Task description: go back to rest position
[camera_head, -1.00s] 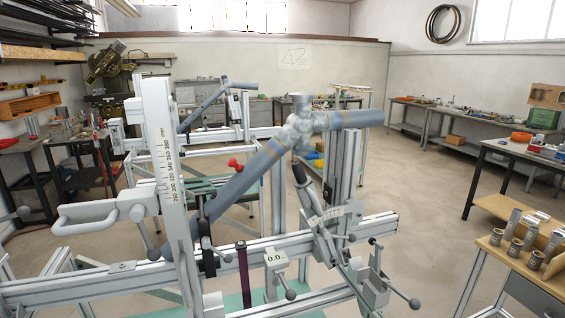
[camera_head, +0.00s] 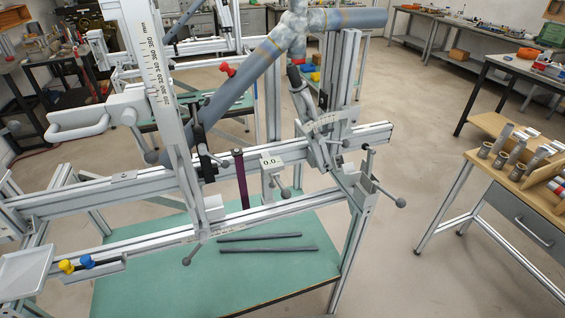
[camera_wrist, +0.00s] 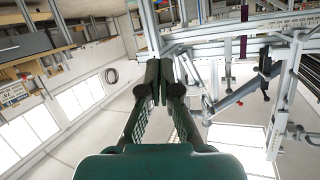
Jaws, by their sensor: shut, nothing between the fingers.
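My gripper (camera_wrist: 167,82) shows only in the wrist view. Its dark green fingers are together with nothing between them, and they point towards the jig, apart from it. The frame jig (camera_head: 80,198), made of pale aluminium rails, fills the left and middle of the head view. It carries blue-grey tubes (camera_head: 240,85) joined at a grey lug (camera_head: 294,32). The jig also shows at the upper right of the wrist view (camera_wrist: 232,32), in a tilted picture. My arm and gripper are not in the head view.
A green bench top (camera_head: 160,265) below the jig bears two thin dark tubes (camera_head: 268,250). A wooden-topped table (camera_head: 490,172) with short metal cylinders stands at the right. Open floor (camera_head: 400,140) lies between it and the jig. Workbenches (camera_head: 440,42) line the back.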

